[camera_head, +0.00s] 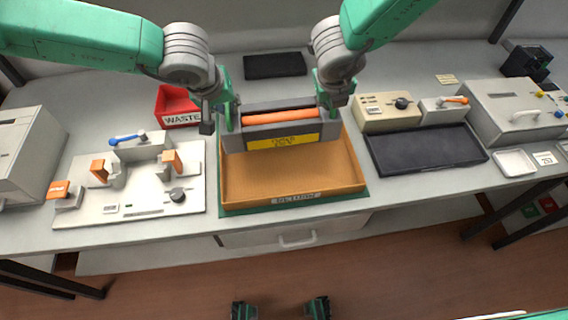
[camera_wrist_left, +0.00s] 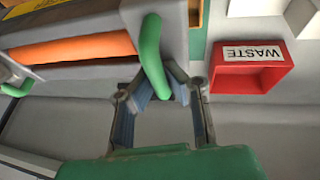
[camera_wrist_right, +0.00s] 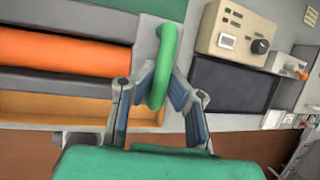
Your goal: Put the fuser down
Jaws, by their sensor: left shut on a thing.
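The fuser (camera_head: 280,117) is a grey block with an orange roller, a yellow label and a green handle at each end. It is level over the rear part of the brown tray (camera_head: 290,184); whether it touches the tray floor I cannot tell. My left gripper (camera_head: 217,117) is shut on the left green handle (camera_wrist_left: 152,58). My right gripper (camera_head: 333,98) is at the right green handle (camera_wrist_right: 163,65), which shows between its fingers; its grip is unclear. The fuser also shows in the left wrist view (camera_wrist_left: 65,50) and right wrist view (camera_wrist_right: 65,50).
A red waste bin (camera_head: 177,106) stands left of the fuser. A white fixture plate (camera_head: 140,200) lies left of the tray. A beige box (camera_head: 387,112) and a dark mat (camera_head: 425,150) are at the right. A black pad (camera_head: 275,65) lies behind.

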